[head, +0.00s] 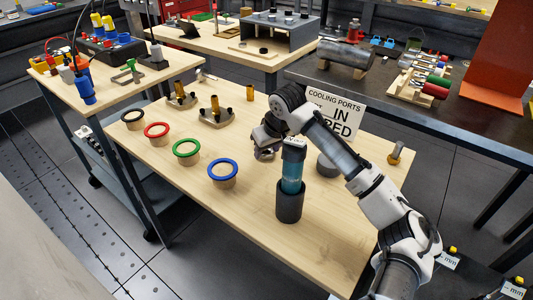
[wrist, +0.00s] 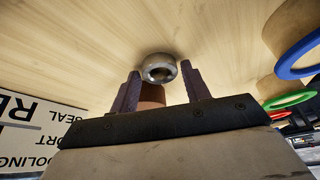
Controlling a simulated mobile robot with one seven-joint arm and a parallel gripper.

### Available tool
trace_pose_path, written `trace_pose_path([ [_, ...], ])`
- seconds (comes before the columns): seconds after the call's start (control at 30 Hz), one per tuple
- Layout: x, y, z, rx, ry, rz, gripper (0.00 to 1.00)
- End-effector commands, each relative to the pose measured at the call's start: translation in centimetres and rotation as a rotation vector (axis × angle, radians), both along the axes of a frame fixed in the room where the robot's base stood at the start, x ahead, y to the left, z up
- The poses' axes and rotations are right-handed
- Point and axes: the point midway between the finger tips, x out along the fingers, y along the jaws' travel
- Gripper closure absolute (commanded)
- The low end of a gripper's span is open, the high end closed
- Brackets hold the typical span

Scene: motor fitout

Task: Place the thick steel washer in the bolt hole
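The thick steel washer appears to be the shiny silver ring (wrist: 158,68) at my fingertips in the wrist view; it also shows low under the gripper in the head view (head: 264,154). My gripper (wrist: 161,73) points down at the wooden table, and in the head view it is over the table's middle (head: 268,143). Its two dark fingers stand apart, one on each side of the ring, with no clear contact. A brown round piece (wrist: 151,96) shows between the fingers, partly hidden by the gripper body. I cannot make out the bolt hole.
A dark cup with a blue cylinder (head: 291,180) stands close in front of the gripper. Black, red, green and blue (head: 222,169) rings sit on ports at left. Brass-post fixtures (head: 216,112) stand behind, a sign (head: 335,112) at right. The front table area is clear.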

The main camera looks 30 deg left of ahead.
Motion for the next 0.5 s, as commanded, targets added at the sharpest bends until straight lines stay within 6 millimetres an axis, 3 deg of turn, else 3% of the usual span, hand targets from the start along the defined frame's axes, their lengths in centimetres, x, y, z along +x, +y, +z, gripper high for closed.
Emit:
trace_pose_path([
  [0.03, -0.01, 0.00, 0.02, 0.000, 0.000, 0.000, 0.60],
  [0.3, 0.00, 0.00, 0.07, 0.001, 0.000, 0.000, 0.93],
  [0.5, 0.00, 0.01, 0.16, 0.001, 0.000, 0.000, 0.93],
])
